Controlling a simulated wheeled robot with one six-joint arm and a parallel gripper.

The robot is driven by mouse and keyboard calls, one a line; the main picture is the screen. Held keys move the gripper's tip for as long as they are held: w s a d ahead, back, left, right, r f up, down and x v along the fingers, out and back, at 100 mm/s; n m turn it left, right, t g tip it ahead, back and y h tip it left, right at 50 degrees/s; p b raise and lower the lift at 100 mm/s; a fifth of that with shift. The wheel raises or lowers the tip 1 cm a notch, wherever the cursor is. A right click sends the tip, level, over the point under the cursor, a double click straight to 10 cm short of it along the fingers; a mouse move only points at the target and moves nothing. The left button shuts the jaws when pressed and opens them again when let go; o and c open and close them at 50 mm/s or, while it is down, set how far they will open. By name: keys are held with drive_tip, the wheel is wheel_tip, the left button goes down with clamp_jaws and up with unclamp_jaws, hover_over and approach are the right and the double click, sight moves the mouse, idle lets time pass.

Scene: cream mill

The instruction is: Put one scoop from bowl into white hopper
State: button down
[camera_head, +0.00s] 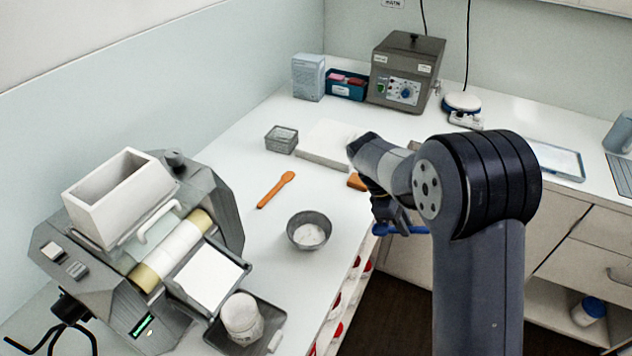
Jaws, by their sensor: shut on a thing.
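The grey bowl (296,226) stands on the white counter near its front edge, with white powder (309,235) in it. The white hopper (93,213) is an open rectangular box on top of the grey mill at the left; its inner bottom is hard to see. My gripper (397,223) is to the right of the bowl, past the counter's edge in the picture. It is shut on a blue tool (381,229), which shows as a thin blue bar on both sides of the fingers. Whether it carries powder cannot be seen.
A white-filled jar (242,317) stands on a dark tray (273,326) at the mill's front. A wire basket (281,139), a pale slab (328,146) and a grey device (405,72) are farther back.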

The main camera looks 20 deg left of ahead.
drive_tip(key=s+a+r+n+t+y, duration=0.1)
drive_tip(key=s+a+r+n+t, duration=0.1)
drive_tip(key=a+r+n+t, duration=0.35)
drive_tip(key=s+a+r+n+t+p, duration=0.1)
drive_tip(key=s+a+r+n+t, duration=0.15)
drive_tip(key=a, duration=0.55)
drive_tip(key=s+a+r+n+t+y, duration=0.1)
drive_tip(key=s+a+r+n+t, duration=0.15)
drive_tip(key=a+n, duration=0.3)
drive_tip(key=shift+t, duration=0.25)
drive_tip(key=shift+w+a+f+b, duration=0.15)
drive_tip(key=shift+w+f+b, duration=0.05)
drive_tip(key=shift+f+b, duration=1.75)
drive_tip(key=shift+w+a+f+b, duration=0.15)
drive_tip(key=shift+f+b, duration=1.25)
drive_tip(key=shift+f, duration=1.05)
wheel_tip(320, 180, up, 8)
drive_tip(key=p, duration=0.6)
drive_tip(key=shift+f, duration=0.2)
drive_tip(key=shift+w+d, duration=0.1)
